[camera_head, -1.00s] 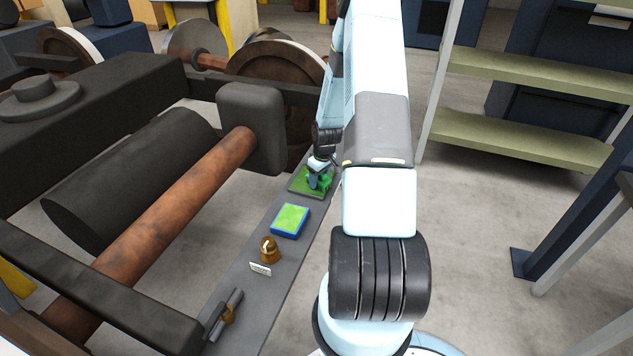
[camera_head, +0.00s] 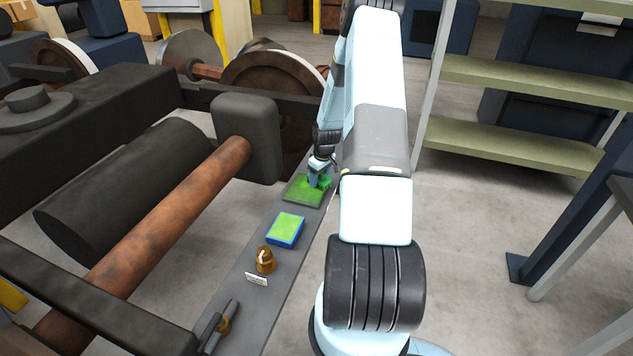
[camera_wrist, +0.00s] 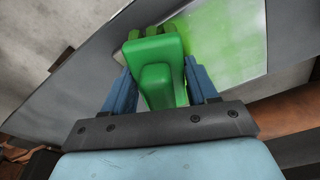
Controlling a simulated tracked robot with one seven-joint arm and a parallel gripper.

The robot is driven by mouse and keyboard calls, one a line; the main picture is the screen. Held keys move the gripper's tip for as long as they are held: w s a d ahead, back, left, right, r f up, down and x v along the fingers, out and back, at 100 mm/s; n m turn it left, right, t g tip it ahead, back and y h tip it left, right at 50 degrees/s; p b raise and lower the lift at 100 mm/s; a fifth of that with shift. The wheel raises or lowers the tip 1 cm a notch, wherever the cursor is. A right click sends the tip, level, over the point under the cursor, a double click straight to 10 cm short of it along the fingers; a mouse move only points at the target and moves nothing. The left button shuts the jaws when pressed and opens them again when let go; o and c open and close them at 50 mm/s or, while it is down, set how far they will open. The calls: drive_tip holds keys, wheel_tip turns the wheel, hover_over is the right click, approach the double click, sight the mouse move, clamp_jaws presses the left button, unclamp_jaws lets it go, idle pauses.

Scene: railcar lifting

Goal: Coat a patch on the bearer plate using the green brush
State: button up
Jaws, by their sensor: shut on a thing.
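My gripper (camera_wrist: 161,92) is shut on the green brush (camera_wrist: 158,62), its blue fingers on both sides of the handle. In the head view the green brush (camera_head: 325,182) is at the far right part of a green square plate (camera_head: 303,191) on the long grey board. In the wrist view the bright green coated face (camera_wrist: 225,45) lies just beyond the brush, streaked lighter in places. I cannot tell whether the bristles touch it, as the brush body hides them. No label shows which surface is the bearer plate.
On the grey board (camera_head: 238,290) stand a blue-edged tray with a green top (camera_head: 286,229), a brass bell-shaped piece (camera_head: 265,261), a small white tag (camera_head: 257,279) and a dark tool (camera_head: 221,326). A rusty axle and dark frame flank the left. Olive shelves stand right.

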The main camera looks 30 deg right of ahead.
sight(301, 202)
drive_tip(key=shift+d+f, duration=0.1)
drive_tip(key=shift+c, duration=0.5)
drive_tip(key=shift+w+d, duration=1.2)
drive_tip(key=shift+d, duration=0.3)
drive_tip(key=shift+w+a, duration=0.7)
drive_tip(key=shift+w, duration=0.2)
drive_tip(key=shift+s+a, duration=1.55)
drive_tip(key=shift+a, duration=0.5)
drive_tip(key=shift+s+a, duration=1.55)
drive_tip(key=shift+a, duration=0.45)
drive_tip(key=shift+s+a, duration=1.55)
drive_tip(key=shift+a, duration=0.5)
